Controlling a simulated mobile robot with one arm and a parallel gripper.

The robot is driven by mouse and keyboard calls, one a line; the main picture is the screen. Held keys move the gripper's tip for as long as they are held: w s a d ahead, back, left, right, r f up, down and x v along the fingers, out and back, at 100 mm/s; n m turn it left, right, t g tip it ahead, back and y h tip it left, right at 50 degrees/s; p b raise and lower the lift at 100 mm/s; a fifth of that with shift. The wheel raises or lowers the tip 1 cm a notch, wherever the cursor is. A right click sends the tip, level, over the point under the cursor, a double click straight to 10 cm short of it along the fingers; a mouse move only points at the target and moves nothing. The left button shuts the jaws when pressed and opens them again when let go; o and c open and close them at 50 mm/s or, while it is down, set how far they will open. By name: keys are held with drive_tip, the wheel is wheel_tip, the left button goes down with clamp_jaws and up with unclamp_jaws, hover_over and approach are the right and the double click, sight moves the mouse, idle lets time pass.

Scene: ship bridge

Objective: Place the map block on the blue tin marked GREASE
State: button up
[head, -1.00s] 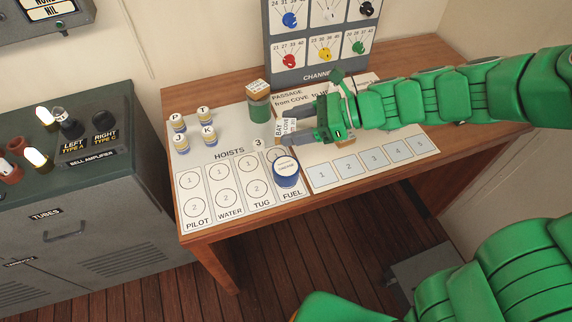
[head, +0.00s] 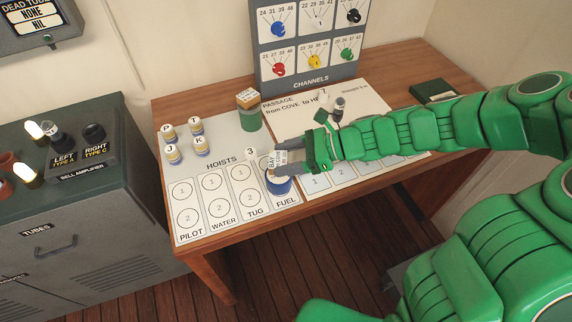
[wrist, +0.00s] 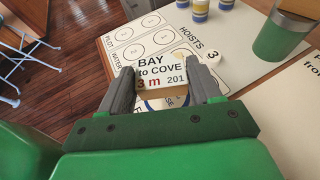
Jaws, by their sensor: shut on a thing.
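The map block (head: 279,158), a small white-faced block with wooden sides, reads "BAY to COVE 3 m 201" in the wrist view (wrist: 160,74). My gripper (head: 289,156) is shut on it, with one grey finger at each side in the wrist view (wrist: 162,80). The blue tin (head: 279,187) stands in the FUEL column of the hoists sheet, directly below or just in front of the block. In the wrist view the tin's pale lid (wrist: 168,104) shows partly under the block, with only the end of its lettering visible. I cannot tell whether block and tin touch.
A green tin (head: 250,120) with another block (head: 247,97) on top stands behind. Several small lettered pieces (head: 186,142) and a white piece marked 3 (head: 250,153) stand on the hoists sheet (head: 215,232). The channels panel (head: 310,45) rises at the back. A dark green box (head: 433,91) lies at right.

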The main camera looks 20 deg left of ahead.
drive_tip(key=shift+f, duration=1.55)
drive_tip(key=o, duration=1)
drive_tip(key=shift+f, duration=0.1)
drive_tip(key=shift+o, duration=0.2)
drive_tip(key=v, duration=1.2)
